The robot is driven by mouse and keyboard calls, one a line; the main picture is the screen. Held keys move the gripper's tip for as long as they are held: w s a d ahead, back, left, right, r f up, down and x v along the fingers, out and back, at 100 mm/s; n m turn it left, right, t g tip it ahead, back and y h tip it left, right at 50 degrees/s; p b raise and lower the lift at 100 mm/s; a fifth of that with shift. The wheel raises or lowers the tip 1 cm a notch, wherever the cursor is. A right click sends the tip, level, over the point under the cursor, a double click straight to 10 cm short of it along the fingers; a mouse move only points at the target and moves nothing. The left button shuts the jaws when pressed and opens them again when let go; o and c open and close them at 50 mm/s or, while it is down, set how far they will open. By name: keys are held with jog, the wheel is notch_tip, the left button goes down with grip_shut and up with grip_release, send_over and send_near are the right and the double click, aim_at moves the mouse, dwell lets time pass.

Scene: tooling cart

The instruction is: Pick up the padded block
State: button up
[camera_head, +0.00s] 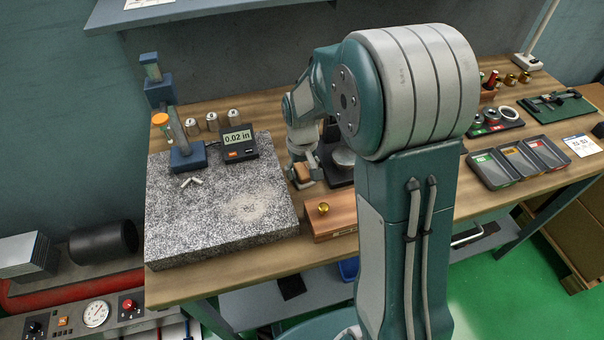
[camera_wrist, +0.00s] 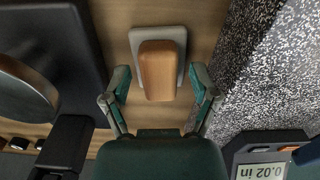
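The padded block is a tan-orange rounded block (camera_wrist: 157,70) with a light grey backing, seen on the wooden bench top in the wrist view. A small tan patch of it shows at my gripper in the head view (camera_head: 304,172). My gripper (camera_wrist: 160,84) is open, with one green-grey finger on each side of the block and a visible gap on both sides. In the head view my gripper (camera_head: 303,178) is low over the bench, between the granite plate and a black stand. My arm hides part of the area beside it.
The speckled granite plate (camera_head: 210,215) is close on one side, with a digital readout (camera_head: 238,143) on it. A black stand (camera_wrist: 55,60) with a round metal top is close on the other side. A wooden box with a brass knob (camera_head: 331,217) stands near the front edge.

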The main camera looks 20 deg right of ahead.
grip_shut()
jog(key=shift+r, duration=0.6)
jog(key=s+a+r, duration=0.1)
jog(key=s+r, duration=1.1)
jog(key=s, duration=0.2)
jog(key=shift+a, duration=0.25)
